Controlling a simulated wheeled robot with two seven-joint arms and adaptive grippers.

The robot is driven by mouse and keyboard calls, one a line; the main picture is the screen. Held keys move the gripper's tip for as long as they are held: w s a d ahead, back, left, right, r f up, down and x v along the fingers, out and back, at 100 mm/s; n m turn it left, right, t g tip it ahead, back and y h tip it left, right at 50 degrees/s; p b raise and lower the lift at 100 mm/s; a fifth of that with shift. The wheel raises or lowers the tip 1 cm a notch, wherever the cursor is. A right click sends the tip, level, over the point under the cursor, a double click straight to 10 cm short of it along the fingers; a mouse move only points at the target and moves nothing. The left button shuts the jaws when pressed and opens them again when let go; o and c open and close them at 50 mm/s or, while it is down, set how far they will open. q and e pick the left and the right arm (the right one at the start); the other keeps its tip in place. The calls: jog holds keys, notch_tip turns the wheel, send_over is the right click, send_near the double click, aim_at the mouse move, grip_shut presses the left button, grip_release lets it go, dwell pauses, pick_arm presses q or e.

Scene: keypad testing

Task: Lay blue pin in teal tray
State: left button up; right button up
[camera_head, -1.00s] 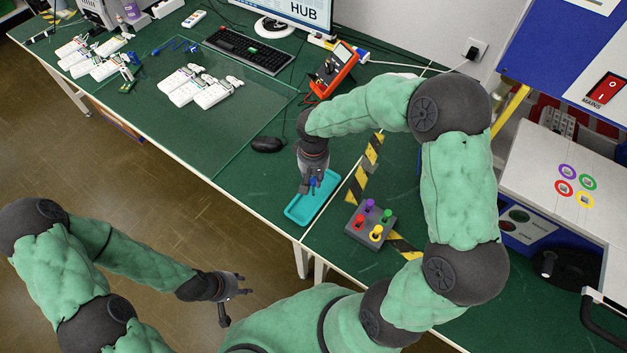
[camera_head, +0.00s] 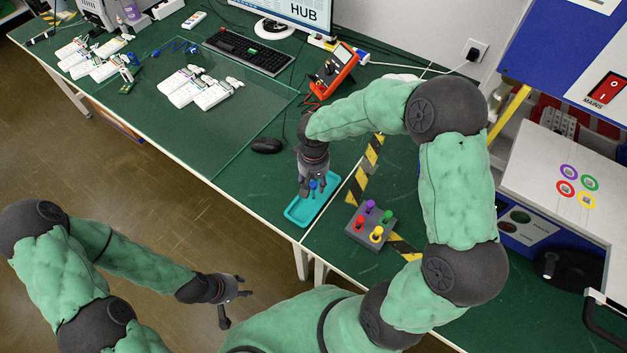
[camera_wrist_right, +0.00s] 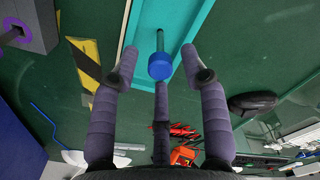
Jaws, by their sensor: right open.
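The teal tray (camera_head: 295,215) lies near the table's front edge, and part of it shows in the right wrist view (camera_wrist_right: 197,25). The blue pin (camera_head: 312,185) is over or in the tray, between the fingers of my right gripper (camera_head: 313,192). In the right wrist view the pin (camera_wrist_right: 160,66) shows its blue head and a darker shaft, with the fingers (camera_wrist_right: 160,75) spread around it and visible gaps at both sides. I cannot tell whether the pin rests fully on the tray floor. My left gripper (camera_head: 238,302) is open and empty, away from the table.
A grey block (camera_head: 371,226) with purple, green, red and yellow pins stands right of the tray, beside black-yellow tape (camera_head: 358,185). A black mouse (camera_head: 267,145) lies to the left. An orange meter (camera_head: 334,70) and a keyboard (camera_head: 248,50) are further back.

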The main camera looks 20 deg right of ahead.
notch_tip(320, 180, up, 12)
jog(key=p, duration=0.3)
dwell(0.4)
